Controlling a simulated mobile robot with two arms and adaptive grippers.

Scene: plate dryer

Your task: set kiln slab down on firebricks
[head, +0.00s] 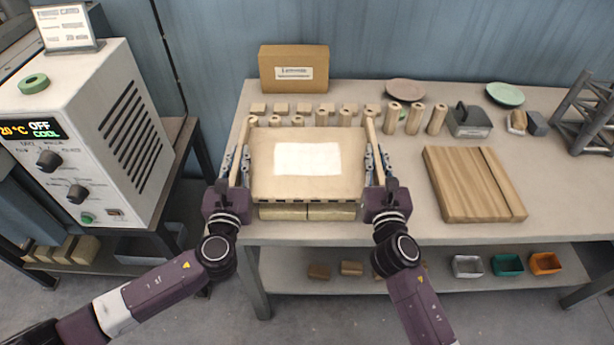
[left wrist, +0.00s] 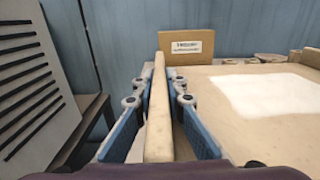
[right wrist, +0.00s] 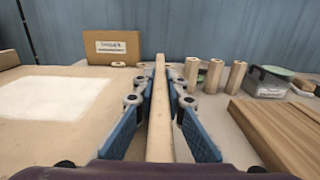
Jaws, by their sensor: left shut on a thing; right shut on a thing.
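The kiln slab (head: 262,158) is a flat beige board with a white patch on top and a pale rail along each side. It lies level over the front of the table. The firebricks (head: 283,212) are yellowish blocks showing just below the slab's front edge. I cannot tell whether the slab touches them. My left gripper (head: 237,165) is shut on the slab's left rail (left wrist: 159,115). My right gripper (head: 378,165) is shut on its right rail (right wrist: 160,115). The slab hides most of what is under it.
Several short posts (head: 345,117) stand just behind the slab. A cardboard box (head: 293,70) stands at the back. A kiln controller (head: 85,125) stands to the left.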

